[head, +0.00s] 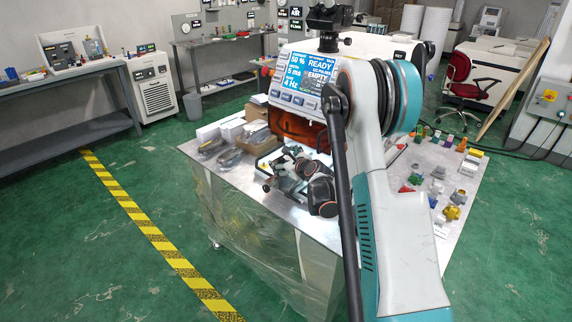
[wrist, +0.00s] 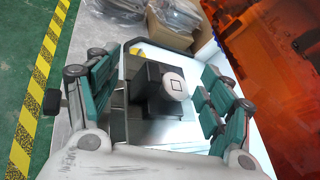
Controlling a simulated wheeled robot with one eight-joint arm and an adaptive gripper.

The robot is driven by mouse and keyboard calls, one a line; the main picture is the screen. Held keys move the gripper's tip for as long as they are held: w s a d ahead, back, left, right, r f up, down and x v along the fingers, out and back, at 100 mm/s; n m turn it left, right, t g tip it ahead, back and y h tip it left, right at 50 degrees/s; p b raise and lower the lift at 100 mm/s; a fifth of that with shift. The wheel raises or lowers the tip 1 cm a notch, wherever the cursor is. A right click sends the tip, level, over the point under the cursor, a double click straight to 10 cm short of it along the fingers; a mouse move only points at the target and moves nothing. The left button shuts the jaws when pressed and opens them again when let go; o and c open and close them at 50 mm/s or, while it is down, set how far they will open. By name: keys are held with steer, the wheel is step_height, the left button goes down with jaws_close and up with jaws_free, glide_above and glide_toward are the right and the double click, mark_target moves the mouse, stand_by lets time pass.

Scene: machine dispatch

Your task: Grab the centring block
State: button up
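In the wrist view a dark grey block (wrist: 146,88) with a pale round face (wrist: 174,86) marked with a small square lies between my fingers; I take it to be the centring block. It is on or over a shiny plate (wrist: 180,135). My gripper (wrist: 155,75) is open, with one green-padded finger to each side of the block and visible gaps. In the head view my gripper (head: 298,175) is low over the bench in front of the machine, and I cannot make out the block clearly there. Whether the block is fixed to something is unclear.
The machine (head: 310,75) with its lit screen and orange window stands just behind my gripper. Cardboard boxes (head: 257,138) and bagged items (head: 229,157) lie to the left on the metal bench (head: 215,178). Several small coloured parts (head: 438,172) lie on the bench right of my arm.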

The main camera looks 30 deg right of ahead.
steer(key=c, duration=0.8)
steer(key=shift+c, duration=0.2)
